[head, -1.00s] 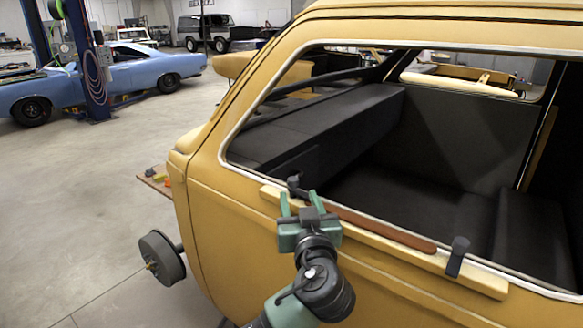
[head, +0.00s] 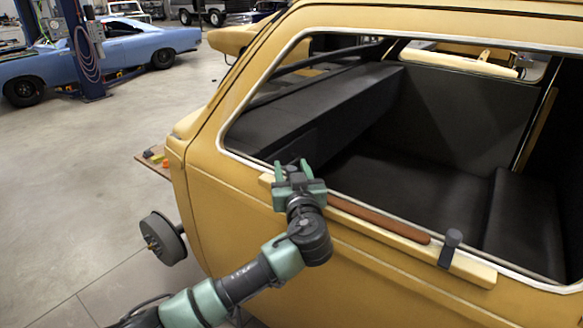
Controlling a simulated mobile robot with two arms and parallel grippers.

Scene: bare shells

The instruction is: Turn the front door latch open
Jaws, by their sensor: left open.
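Two dark latches sit on a pale wooden board (head: 470,270) along the window sill of a yellow car shell (head: 200,210). The right latch (head: 451,248) stands upright in plain view. The left latch is mostly hidden by my left gripper (head: 293,171); I cannot tell whether it touches the jaws. Which latch is the front door's is not marked. My left gripper is open, its green fingers pointing away from me over the board's left end. My right gripper is out of view.
A brown strip (head: 380,219) lies along the board between the latches. The window opening above is clear, with a dark interior (head: 450,170) behind. A grey wheel hub (head: 160,240) juts out at lower left. A blue car (head: 130,45) stands far behind.

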